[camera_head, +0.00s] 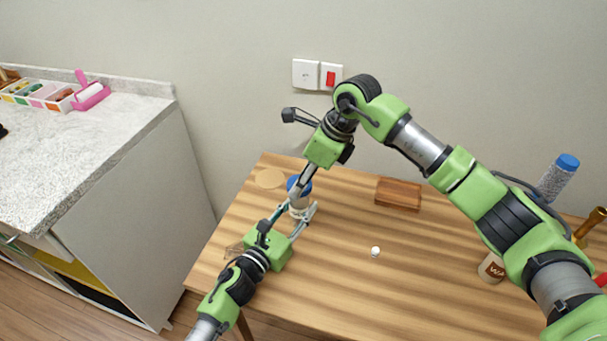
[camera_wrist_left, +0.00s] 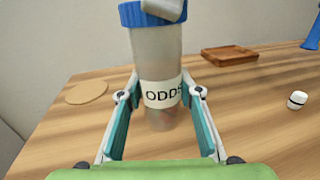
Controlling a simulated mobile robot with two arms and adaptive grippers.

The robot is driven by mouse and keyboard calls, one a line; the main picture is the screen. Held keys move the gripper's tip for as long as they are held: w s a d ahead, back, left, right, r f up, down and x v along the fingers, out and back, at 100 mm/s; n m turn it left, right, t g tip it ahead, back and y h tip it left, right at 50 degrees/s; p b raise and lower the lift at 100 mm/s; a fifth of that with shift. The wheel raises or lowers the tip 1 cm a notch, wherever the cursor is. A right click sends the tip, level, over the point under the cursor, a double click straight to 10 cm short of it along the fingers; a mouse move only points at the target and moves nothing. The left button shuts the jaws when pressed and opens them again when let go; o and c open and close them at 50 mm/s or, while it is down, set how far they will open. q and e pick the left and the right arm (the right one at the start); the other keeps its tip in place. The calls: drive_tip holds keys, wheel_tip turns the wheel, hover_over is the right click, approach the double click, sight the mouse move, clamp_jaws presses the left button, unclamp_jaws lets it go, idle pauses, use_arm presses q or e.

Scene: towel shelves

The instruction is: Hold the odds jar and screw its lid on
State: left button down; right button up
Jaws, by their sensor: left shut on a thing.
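The odds jar (camera_head: 299,203) stands upright near the left part of the wooden table, its "ODDS" label showing in the left wrist view (camera_wrist_left: 161,93). The blue lid (camera_head: 292,183) sits on top of the jar; it also shows at the top of the left wrist view (camera_wrist_left: 143,15). Whether it is threaded tight cannot be told. My left gripper (camera_head: 297,213) is shut around the jar at label height, one finger on each side. My right gripper (camera_head: 301,187) comes down from above at the lid. A grey fingertip covers part of the lid; its grip is unclear.
A wooden tray (camera_head: 398,193) lies at the back of the table (camera_head: 340,290), with a round tan coaster (camera_head: 270,178) at back left. A small white item (camera_head: 375,251) lies at centre. A blue-capped bottle (camera_head: 558,178) and a cup (camera_head: 491,268) stand at right.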

drive_tip(key=shift+f, duration=0.6)
idle(0.6)
